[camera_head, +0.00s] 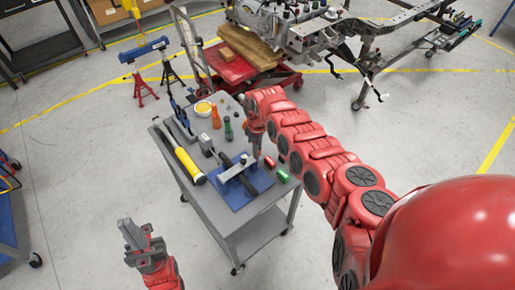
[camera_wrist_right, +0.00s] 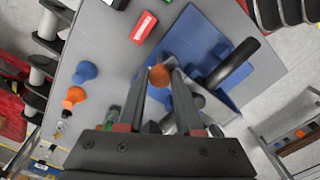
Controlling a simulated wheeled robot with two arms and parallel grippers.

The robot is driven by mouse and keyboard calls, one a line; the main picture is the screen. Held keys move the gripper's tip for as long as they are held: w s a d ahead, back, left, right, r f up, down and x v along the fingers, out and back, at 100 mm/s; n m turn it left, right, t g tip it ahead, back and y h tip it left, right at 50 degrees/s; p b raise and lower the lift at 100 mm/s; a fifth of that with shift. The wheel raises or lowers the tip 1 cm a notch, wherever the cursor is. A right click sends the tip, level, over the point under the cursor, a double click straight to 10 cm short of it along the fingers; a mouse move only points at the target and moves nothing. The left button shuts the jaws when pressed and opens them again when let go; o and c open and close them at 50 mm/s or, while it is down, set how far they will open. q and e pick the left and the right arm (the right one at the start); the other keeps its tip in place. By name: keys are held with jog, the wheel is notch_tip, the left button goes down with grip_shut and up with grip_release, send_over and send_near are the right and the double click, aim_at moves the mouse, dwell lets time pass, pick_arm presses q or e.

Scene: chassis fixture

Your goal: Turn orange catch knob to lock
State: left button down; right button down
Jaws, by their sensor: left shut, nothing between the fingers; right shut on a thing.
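The orange catch knob (camera_wrist_right: 160,76) shows in the right wrist view as a round orange top between my right gripper's (camera_wrist_right: 162,78) two fingertips, which are closed on it. In the head view my right gripper (camera_head: 257,152) points down over the fixture at the cart's right side, and I cannot make out the knob there. The fixture has a blue base plate (camera_head: 232,199), also in the right wrist view (camera_wrist_right: 187,39), with grey blocks and a black bar on it. My left gripper (camera_head: 137,232) is shut and empty, off the cart's lower left side.
The fixture stands on a grey cart (camera_head: 238,230). A yellow cylinder (camera_head: 188,163) lies left of it. A green piece (camera_head: 282,176) lies near the right edge.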

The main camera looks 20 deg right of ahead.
jog(key=m, duration=0.2)
jog(key=shift+a+m, duration=0.1)
jog(key=shift+m, duration=0.3)
jog(key=shift+f+m+b, duration=0.1)
jog(key=shift+m+b, duration=0.2)
jog(key=shift+m, duration=0.6)
jog(key=shift+m+b, duration=0.35)
jog(key=shift+m, duration=0.15)
jog(key=m+b, duration=0.5)
jog(key=b, duration=0.1)
jog(key=shift+f, duration=0.2)
jog(key=m+b, duration=0.2)
jog(key=shift+r+m, duration=0.2)
jog(key=shift+m, duration=0.1)
jog(key=shift+r+m+b, duration=0.1)
jog(key=shift+m+b, duration=0.2)
jog(key=shift+m, duration=0.8)
